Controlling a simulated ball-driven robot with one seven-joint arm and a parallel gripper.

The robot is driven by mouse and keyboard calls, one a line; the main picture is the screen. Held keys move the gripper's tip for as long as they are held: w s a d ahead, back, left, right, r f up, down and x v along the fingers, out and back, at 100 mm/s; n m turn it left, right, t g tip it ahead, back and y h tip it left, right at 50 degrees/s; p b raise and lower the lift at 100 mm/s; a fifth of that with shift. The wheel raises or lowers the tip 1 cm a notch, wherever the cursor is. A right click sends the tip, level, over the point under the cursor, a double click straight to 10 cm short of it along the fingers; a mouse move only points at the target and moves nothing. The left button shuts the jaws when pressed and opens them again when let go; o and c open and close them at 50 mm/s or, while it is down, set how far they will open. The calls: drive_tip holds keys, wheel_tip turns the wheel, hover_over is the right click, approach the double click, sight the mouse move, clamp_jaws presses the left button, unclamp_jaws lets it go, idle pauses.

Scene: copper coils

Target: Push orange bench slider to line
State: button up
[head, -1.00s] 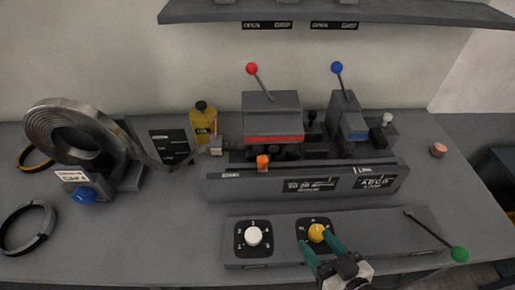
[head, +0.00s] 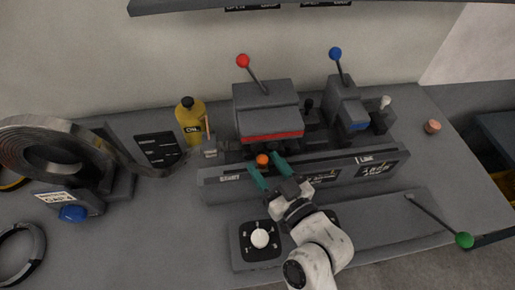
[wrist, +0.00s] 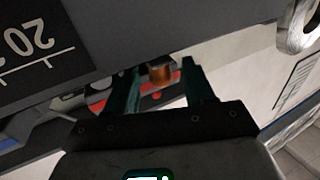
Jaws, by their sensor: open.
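The orange slider (head: 262,160) is a small knob on the grey rail (head: 222,188) at the front of the bench machine, near the rail's START label (head: 230,178). The line mark is at the label LINE (head: 366,159) near the rail's right end. My gripper (head: 265,170) is open, with green fingers just in front of the slider, one on each side in the picture. In the wrist view the orange slider (wrist: 160,74) shows between the two fingertips (wrist: 160,85). I cannot tell whether a finger touches it.
Behind the rail stand a red-knobbed lever (head: 243,61) and a blue-knobbed lever (head: 335,54). A control panel (head: 385,215) with a white knob (head: 260,238) lies in front, beneath my arm.

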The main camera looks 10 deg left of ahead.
drive_tip(key=shift+p+x, duration=0.5)
drive_tip(key=shift+x, duration=1.5)
clamp_jaws()
